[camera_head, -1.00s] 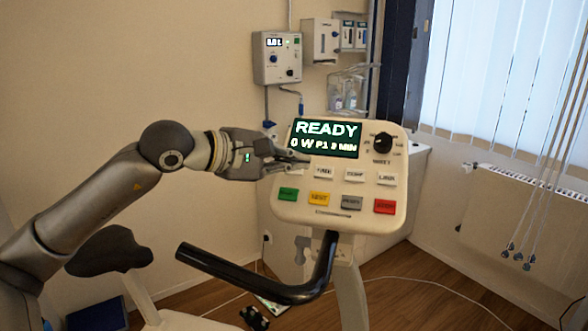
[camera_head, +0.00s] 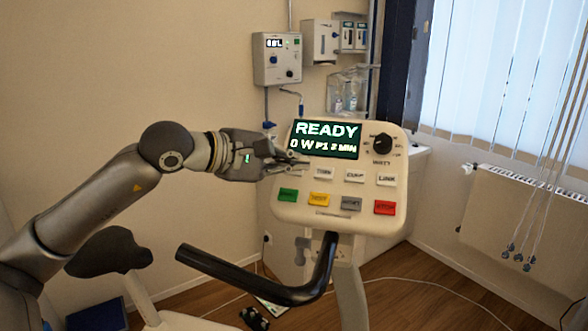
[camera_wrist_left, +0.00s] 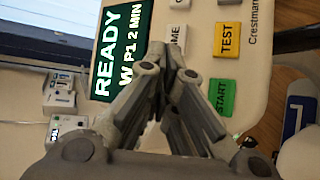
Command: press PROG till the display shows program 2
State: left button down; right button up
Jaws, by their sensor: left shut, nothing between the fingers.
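The console (camera_head: 370,214) has a dark display (camera_head: 325,139) reading READY, with 0 W, P1 and 2 MIN below. The display also shows in the wrist view (camera_wrist_left: 121,45), turned sideways. My left gripper (camera_head: 304,163) is shut and empty, its fingertips at the left end of the upper key row, just below the display. The PROG key is not visible; the fingers cover that end of the row. In the wrist view the fingertips (camera_wrist_left: 171,50) lie beside a white key ending in ME (camera_wrist_left: 175,38). I cannot tell whether they touch a key.
Other keys on the console include a green START (camera_head: 288,195), a yellow TEST (camera_head: 319,199), a grey one (camera_head: 351,204) and a red one (camera_head: 384,208). A black knob (camera_head: 383,144) sits right of the display. A black handlebar (camera_head: 270,290) curves below.

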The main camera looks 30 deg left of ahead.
pick_arm(q)
jog(key=shift+w+f, duration=0.1)
jog(key=shift+f, duration=0.05)
jog(key=shift+w+a+f, duration=0.1)
jog(key=shift+w+f, duration=0.05)
jog(key=shift+f, duration=0.05)
jog(key=shift+w+f+b, duration=0.2)
jog(key=shift+f+b, duration=0.1)
dwell(0.9)
dwell(0.4)
jog(key=shift+s+r, duration=0.45)
jog(key=shift+r, duration=0.15)
jog(key=shift+s+r, duration=0.25)
jog(key=shift+r, duration=0.25)
jog(key=shift+s+d+r+p, duration=0.3)
jog(key=shift+s+r, duration=0.3)
jog(key=shift+r, duration=0.15)
jog(key=shift+s+d+r+p, duration=0.25)
jog(key=shift+s+r, duration=0.35)
jog(key=shift+r, duration=0.15)
jog(key=shift+r, duration=0.1)
